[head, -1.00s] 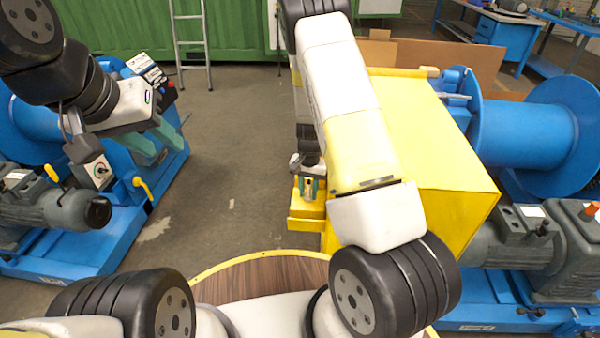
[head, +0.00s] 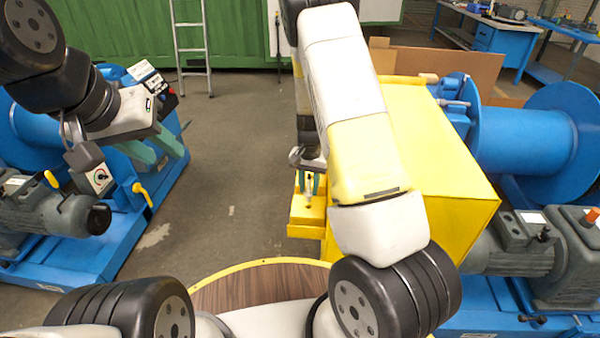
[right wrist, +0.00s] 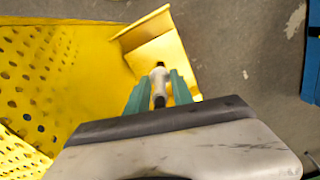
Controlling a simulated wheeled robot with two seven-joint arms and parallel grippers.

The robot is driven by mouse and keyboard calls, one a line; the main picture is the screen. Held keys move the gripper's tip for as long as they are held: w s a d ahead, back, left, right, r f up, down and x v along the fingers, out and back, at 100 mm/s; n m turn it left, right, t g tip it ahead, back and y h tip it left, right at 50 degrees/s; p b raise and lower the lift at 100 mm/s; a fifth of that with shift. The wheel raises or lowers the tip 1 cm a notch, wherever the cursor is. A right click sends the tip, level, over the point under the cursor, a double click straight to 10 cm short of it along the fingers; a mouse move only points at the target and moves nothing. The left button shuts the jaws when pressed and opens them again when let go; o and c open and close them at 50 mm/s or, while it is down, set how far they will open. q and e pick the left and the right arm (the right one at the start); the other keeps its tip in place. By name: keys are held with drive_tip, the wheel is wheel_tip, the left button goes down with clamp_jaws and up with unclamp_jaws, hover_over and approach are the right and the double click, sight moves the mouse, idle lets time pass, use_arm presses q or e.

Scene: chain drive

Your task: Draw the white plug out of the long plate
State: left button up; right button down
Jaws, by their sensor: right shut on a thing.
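My right gripper (head: 310,186) is over the yellow shelf-like part (head: 303,229) at the left side of the yellow housing. Its teal fingers are shut on the small white plug (head: 310,180), which stands roughly upright between them. The plug also shows in the right wrist view (right wrist: 159,80), pale with a dark end towards the gripper. A dark spot lies on the yellow part just below the plug; I cannot tell whether plug and part touch. I cannot make out a separate long plate. My left gripper (head: 155,150) is open and empty at the left, by the blue machine.
The yellow housing (head: 440,160) stands just right of my right gripper, partly hidden by my arm. A blue drum machine (head: 525,140) stands behind it. Another blue machine (head: 60,240) is at the left. The grey floor between is clear. A round wooden tabletop (head: 255,290) is in front.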

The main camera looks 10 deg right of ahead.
sight(309, 178)
drive_tip(key=shift+r, duration=1.9)
